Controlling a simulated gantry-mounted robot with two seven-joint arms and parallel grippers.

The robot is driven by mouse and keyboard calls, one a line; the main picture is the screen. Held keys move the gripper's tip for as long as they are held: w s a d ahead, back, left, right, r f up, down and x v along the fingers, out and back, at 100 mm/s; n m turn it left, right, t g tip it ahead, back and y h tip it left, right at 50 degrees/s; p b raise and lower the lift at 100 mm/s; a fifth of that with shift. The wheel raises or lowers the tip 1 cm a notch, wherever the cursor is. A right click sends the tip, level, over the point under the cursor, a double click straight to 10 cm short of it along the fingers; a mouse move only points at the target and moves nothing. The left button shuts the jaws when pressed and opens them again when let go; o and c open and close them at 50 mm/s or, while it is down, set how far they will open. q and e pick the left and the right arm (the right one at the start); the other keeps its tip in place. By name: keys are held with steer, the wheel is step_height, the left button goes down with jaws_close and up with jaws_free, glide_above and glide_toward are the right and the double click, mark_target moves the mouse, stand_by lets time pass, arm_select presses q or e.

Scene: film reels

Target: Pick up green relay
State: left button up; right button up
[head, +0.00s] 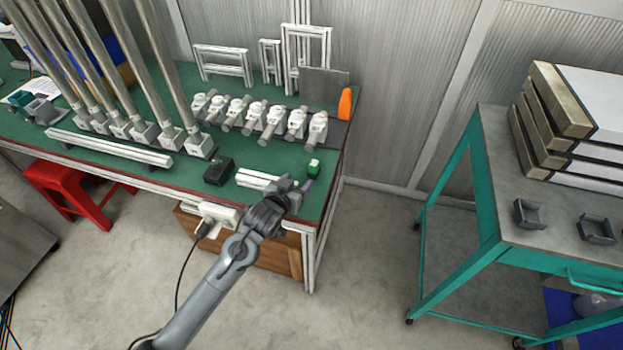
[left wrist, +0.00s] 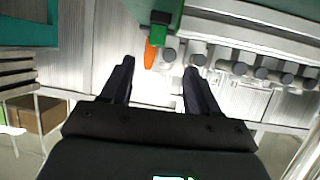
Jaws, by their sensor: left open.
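The green relay (head: 313,167) is a small green block near the front right corner of the green-topped workbench (head: 225,172). My left gripper (head: 301,187) is open at the bench's front edge, just short of the relay. In the left wrist view the relay (left wrist: 166,14) is at the top centre, beyond the two spread dark fingers of the left gripper (left wrist: 160,66). Nothing is between the fingers. My right gripper is in neither view.
White aluminium bars (head: 257,180) and a black box (head: 218,171) lie left of the relay. Several white-and-grey fittings (head: 272,118) stand behind it, with an orange piece (head: 345,103) at the back right. A teal-framed cart (head: 500,190) stands to the right, across open floor.

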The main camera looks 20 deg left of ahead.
mark_target(312, 166)
arm_select(q)
steer(key=shift+w+f, duration=0.2)
steer(key=shift+w, duration=0.25)
steer(key=b+x, duration=0.2)
steer(key=x, duration=0.2)
steer(key=shift+w+d, duration=0.1)
steer(key=shift+w, duration=0.3)
steer(key=shift+w+f, duration=0.1)
steer(key=shift+w, duration=0.15)
steer(key=shift+r+b+x, duration=0.2)
steer(key=shift+b+x, duration=1.15)
steer(key=shift+x, duration=1)
steer(key=shift+d, duration=0.2)
steer(key=shift+c, duration=0.4)
jaws_close()
steer(key=shift+r, duration=0.1)
